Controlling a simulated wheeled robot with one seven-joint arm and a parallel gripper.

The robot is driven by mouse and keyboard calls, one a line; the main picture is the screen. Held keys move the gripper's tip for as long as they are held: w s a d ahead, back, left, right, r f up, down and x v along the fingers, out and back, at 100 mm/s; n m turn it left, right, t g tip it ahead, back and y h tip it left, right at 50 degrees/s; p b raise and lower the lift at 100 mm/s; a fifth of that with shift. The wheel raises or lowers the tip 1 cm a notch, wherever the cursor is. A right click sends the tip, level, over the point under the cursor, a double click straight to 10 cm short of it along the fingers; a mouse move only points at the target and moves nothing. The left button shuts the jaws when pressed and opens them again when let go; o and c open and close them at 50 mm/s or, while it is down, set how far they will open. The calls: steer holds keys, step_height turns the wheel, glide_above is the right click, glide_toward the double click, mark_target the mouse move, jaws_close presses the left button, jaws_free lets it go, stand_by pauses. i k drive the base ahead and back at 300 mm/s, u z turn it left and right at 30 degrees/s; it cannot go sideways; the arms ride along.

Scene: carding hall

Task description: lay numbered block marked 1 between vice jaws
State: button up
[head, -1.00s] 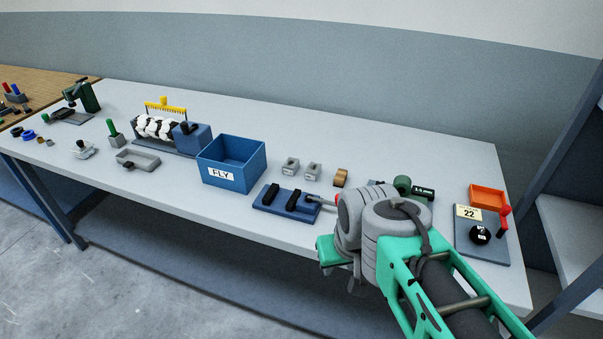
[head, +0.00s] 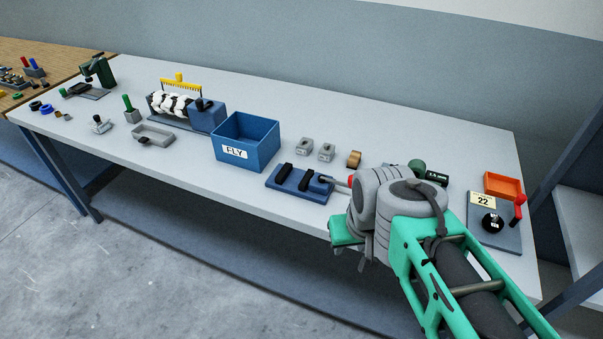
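The vice (head: 284,191) is a blue base with two black jaws across it and a handle on its right side. It lies near the front edge of the table, and the gap between the jaws looks empty. Two small grey blocks (head: 304,146) (head: 326,152) stand side by side behind the vice. Their marks are too small to read, so I cannot tell which is 1. My gripper (head: 360,243) hangs low at the front edge of the table, right of the vice. Its fingers are mostly hidden by my wrist.
A blue box marked FLY (head: 262,156) stands left of the vice. A brown roll (head: 354,159) and a dark green item marked 1.5 mm (head: 436,178) lie to the right. An orange tray (head: 503,185) and a board (head: 508,238) are at the far right.

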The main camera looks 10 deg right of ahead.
mark_target(304, 147)
steer(key=u, duration=2.15)
steer(key=i, duration=1.4)
steer(key=z, duration=2.9)
steer(key=i, duration=0.5)
steer(key=u, duration=0.15)
